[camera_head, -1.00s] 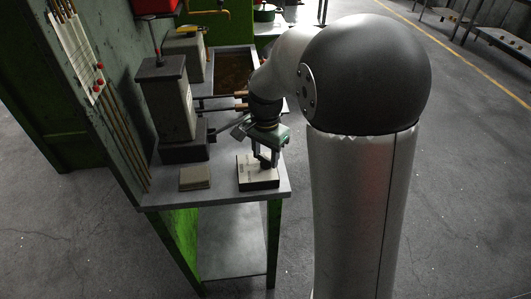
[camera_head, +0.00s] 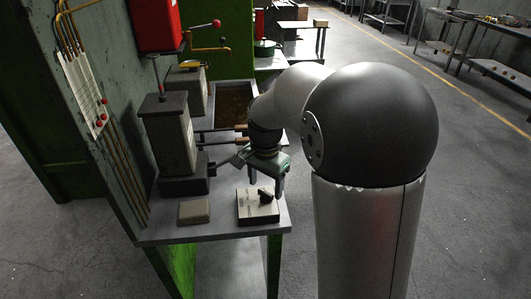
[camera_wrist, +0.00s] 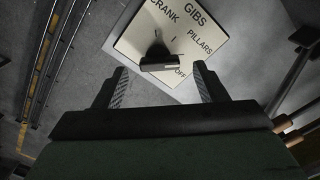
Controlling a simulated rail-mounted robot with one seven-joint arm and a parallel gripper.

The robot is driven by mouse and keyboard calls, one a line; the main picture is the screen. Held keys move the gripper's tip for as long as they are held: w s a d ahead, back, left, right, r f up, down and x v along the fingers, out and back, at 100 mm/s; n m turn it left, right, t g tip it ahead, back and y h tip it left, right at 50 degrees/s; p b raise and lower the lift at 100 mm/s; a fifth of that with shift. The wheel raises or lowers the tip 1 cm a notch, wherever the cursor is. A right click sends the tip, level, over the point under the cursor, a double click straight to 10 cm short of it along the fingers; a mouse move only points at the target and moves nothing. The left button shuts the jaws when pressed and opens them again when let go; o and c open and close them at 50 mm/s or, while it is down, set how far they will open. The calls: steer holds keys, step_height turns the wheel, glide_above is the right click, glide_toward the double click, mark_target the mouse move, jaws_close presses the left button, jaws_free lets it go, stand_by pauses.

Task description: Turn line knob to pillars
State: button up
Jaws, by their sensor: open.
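The line knob is a black knob (camera_wrist: 160,62) on a pale square label plate (camera_wrist: 128,48), marked CRANK, GIBS, PILLARS and OFF in the wrist view. The knob's bar lies roughly crosswise in that view. I cannot tell for sure which label it points at. In the head view the knob (camera_head: 266,196) sits on the plate (camera_head: 250,212) at the bench's front corner. My gripper (camera_head: 266,181) is just above it, fingers pointing down. In the wrist view my gripper (camera_wrist: 158,82) is open and empty, with the knob beyond and between its fingertips, apart from both.
A grey block-shaped unit (camera_head: 168,135) and a small tan block (camera_head: 194,211) stand left of the plate on the bench (camera_head: 225,229). Rods with dark-gold ends (camera_head: 232,128) run close behind my gripper. Open floor lies right of the bench.

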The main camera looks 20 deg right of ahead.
mark_target(266, 192)
step_height(266, 192, up, 15)
steer(key=shift+r, duration=0.2)
steer(key=shift+s, duration=0.1)
steer(key=s+f+n, duration=0.5)
steer(key=s+f, duration=0.2)
steer(key=s, duration=0.3)
steer(key=s+f+n+p, duration=0.1)
steer(key=s+f+n, duration=0.4)
steer(key=s, duration=0.6)
step_height(266, 192, down, 3)
steer(key=shift+s+a+r+n, duration=0.15)
steer(key=shift+s+a+n, duration=0.15)
steer(key=shift+n, duration=0.1)
